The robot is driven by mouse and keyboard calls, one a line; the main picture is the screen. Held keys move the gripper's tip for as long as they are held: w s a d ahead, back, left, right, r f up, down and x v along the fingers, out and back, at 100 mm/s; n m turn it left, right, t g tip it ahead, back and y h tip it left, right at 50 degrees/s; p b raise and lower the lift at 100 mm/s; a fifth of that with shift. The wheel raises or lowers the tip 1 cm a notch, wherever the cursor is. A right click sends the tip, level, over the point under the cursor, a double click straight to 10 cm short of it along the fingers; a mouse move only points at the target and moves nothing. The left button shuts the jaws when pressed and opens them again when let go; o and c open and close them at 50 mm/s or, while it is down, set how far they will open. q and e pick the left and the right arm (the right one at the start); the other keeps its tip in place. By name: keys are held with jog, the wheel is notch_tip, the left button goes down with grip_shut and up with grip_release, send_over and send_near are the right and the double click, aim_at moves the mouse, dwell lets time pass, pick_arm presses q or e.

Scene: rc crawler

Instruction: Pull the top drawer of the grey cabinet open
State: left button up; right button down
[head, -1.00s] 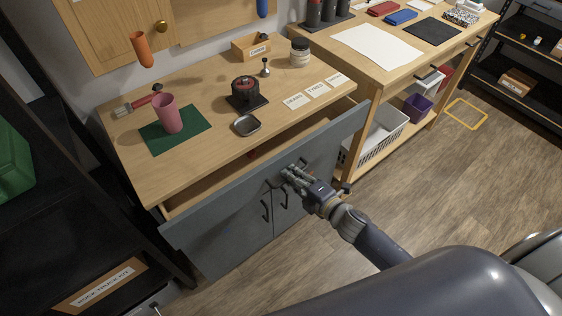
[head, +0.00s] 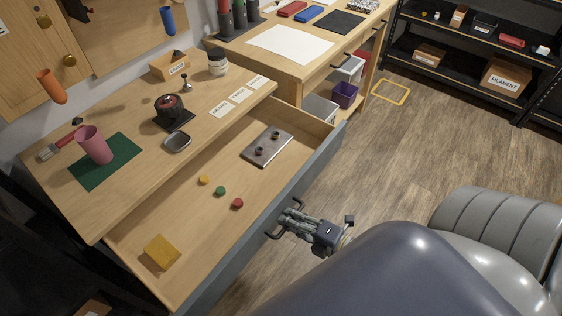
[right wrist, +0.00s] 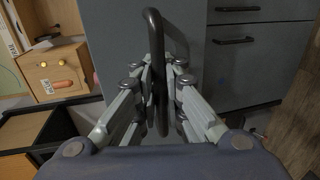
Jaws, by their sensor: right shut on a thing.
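The grey cabinet's top drawer (head: 262,225) stands pulled well out below the wooden top in the head view, its inside open to sight. A metal plate with two knobs (head: 267,147), several small coloured discs (head: 220,190) and a yellow block (head: 161,252) lie in it. My right gripper (head: 284,220) is at the drawer front, shut on the dark drawer handle (head: 270,234). In the right wrist view the handle (right wrist: 156,60) runs between the two fingers (right wrist: 160,95). My left gripper is not in view.
A pink cup (head: 94,145) on a green mat, a small dark tray (head: 177,142) and label cards stand on the cabinet top. A wooden bench (head: 290,60) adjoins it at the back.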

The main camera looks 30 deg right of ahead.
jog(key=shift+s+d+r, duration=0.1)
jog(key=shift+s+d, duration=0.05)
jog(key=shift+s, duration=0.1)
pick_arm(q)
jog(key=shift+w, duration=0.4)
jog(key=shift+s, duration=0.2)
pick_arm(e)
jog(key=c, duration=2)
grip_release()
jog(key=shift+s, duration=0.15)
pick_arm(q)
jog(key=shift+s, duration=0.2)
pick_arm(e)
jog(key=v, duration=1.1)
jog(key=shift+s, duration=0.35)
jog(key=shift+d, duration=0.15)
